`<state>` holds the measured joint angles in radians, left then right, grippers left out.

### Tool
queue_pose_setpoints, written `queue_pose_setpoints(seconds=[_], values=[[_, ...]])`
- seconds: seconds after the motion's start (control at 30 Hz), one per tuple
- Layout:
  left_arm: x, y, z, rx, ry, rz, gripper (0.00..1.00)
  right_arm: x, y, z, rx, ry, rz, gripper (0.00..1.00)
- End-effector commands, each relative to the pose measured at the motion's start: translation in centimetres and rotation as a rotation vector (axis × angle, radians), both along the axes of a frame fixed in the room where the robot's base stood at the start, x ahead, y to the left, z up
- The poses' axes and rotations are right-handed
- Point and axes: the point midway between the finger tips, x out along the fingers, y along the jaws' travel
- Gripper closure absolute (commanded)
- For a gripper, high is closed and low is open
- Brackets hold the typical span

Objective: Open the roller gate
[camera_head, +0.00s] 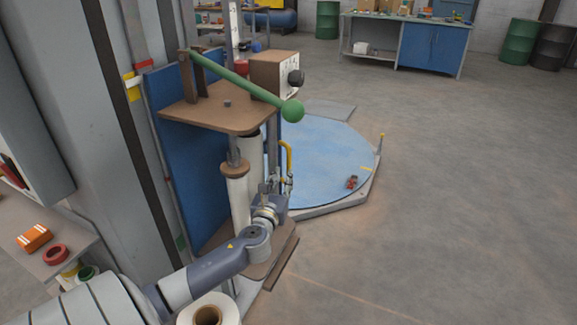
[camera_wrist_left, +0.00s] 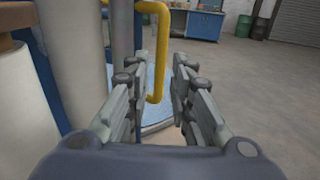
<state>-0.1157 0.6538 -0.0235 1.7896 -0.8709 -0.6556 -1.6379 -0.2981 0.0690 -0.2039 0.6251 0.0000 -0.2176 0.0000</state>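The roller gate stands on the blue machine at the left of the head view, with an upright white roller (camera_head: 238,200) and a yellow bar handle (camera_head: 289,156) beside it. In the left wrist view, the yellow handle (camera_wrist_left: 163,45) shows upright in the gap between my fingers, and pale rollers (camera_wrist_left: 72,60) stand to the left. My left gripper (camera_head: 284,182) is open, at the lower end of the handle; it also shows in the left wrist view (camera_wrist_left: 155,72). I cannot tell whether the handle is between the fingertips or just beyond them. My right gripper is out of view.
A brown shelf (camera_head: 215,112) with a green ball-ended lever (camera_head: 240,83) sits above the rollers. A blue round platform (camera_head: 325,160) with a small red item (camera_head: 352,182) lies behind. A side table (camera_head: 55,262) is at lower left. Floor to the right is clear.

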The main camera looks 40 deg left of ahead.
Motion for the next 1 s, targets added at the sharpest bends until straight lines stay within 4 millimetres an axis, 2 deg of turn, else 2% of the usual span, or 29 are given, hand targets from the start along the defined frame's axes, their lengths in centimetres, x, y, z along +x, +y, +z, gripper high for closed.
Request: queue_pose_setpoints(seconds=[0.2, 0.4, 0.6, 0.87, 0.97, 1.0], values=[[3.7, 2.0, 0.0, -0.003, -0.003, 0.002, 0.79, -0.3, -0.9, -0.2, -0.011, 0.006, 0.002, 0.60], [6.0, 3.3, -0.1, -0.005, -0.002, 0.001, 0.79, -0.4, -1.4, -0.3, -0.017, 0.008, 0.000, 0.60], [6.9, 3.8, -0.1, -0.005, -0.001, 0.000, 0.79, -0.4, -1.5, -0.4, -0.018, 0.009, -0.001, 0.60], [6.9, 3.8, -0.1, -0.004, 0.000, 0.000, 0.79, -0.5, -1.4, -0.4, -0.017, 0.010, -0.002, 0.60], [6.9, 3.8, -0.1, -0.004, 0.000, 0.000, 0.99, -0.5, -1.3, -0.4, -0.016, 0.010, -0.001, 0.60], [6.9, 3.8, -0.1, -0.005, -0.001, 0.000, 1.00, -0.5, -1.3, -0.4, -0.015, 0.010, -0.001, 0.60]])
